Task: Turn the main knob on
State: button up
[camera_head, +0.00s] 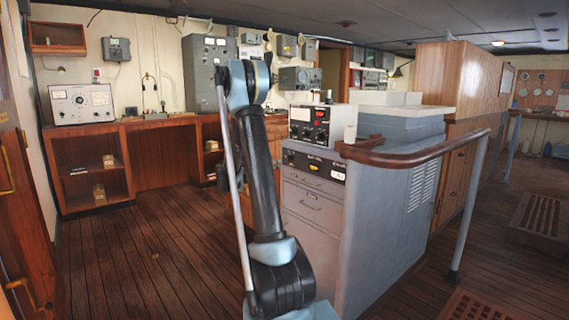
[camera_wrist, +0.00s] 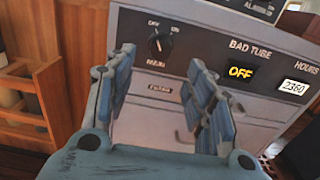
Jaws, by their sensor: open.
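The main knob (camera_wrist: 155,44) is a dark round knob on the grey front panel (camera_wrist: 205,45) in the wrist view. Marks reading OFF and ON stand above it, and a label that seems to read MAIN is below it. A white pointer line shows on the knob, but its exact setting is hard to tell. My gripper (camera_wrist: 148,75) is open and empty, with its two blue fingers apart. The knob appears between and beyond the fingertips, and nothing touches it. In the head view the grey console (camera_head: 318,168) stands behind my arm, and my gripper is hidden there.
To the right of the knob are a lit OFF sign (camera_wrist: 241,72) and an hours counter (camera_wrist: 293,88). A wooden handrail (camera_head: 415,155) curves around the console's right side. Wooden shelves (camera_head: 90,170) stand at the left, with open plank floor (camera_head: 140,255) in front.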

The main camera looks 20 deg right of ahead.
aim_at(287, 159)
jog(key=x, duration=0.8)
jog(key=shift+w+d, duration=0.15)
jog(key=shift+d, duration=0.25)
jog(key=c, duration=1.1)
